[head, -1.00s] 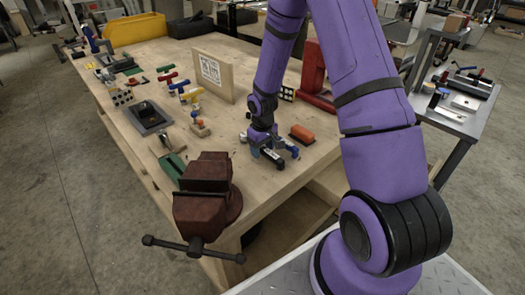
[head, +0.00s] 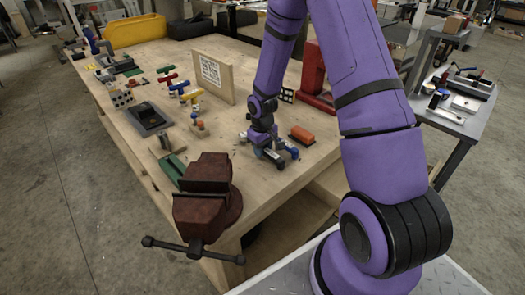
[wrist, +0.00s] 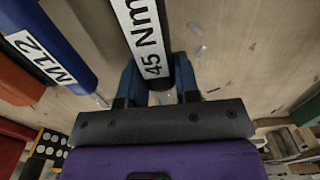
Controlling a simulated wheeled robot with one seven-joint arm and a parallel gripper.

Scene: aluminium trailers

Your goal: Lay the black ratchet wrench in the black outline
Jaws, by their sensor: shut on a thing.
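My gripper (wrist: 155,85) has its two blue fingers on either side of a black tool with a white "45 Nm" label (wrist: 148,30), which looks like the black ratchet wrench. It is shut on that tool. In the head view my gripper (head: 268,153) is low over the near right part of the workbench, and the arm and fingers hide most of the tool. A blue tool marked "M12" (wrist: 52,45) lies beside it on the left in the wrist view. I cannot make out the black outline in either view.
An orange block (head: 302,135) lies just right of my gripper. A dark red vise (head: 205,185) stands at the bench's near corner. An upright wooden board with a printed sheet (head: 229,85) stands behind. A dark tray (head: 136,120) and several coloured parts are at left.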

